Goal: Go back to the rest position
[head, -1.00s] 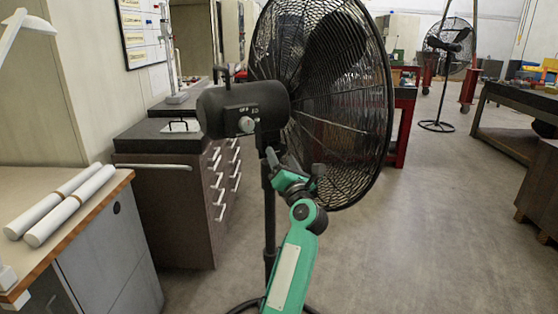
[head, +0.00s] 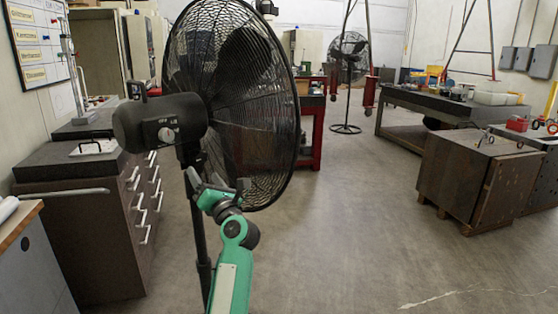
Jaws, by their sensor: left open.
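My left arm rises from the bottom of the head view, green and grey. My left gripper (head: 216,182) is at its upper end, in front of the lower part of a large black standing fan (head: 235,95). The gripper is open and I see nothing held in it. I cannot tell whether it touches the fan. The fan's motor housing (head: 160,120) and pole (head: 200,235) are to the left of the gripper. My right gripper is not in view.
A dark drawer cabinet (head: 85,215) stands at the left, and a wooden-edged worktop (head: 18,225) is at the left edge. A brown crate-like box (head: 455,180) and a dark workbench (head: 420,100) are at the right. A second fan (head: 348,58) stands far back. The floor (head: 350,235) between is clear.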

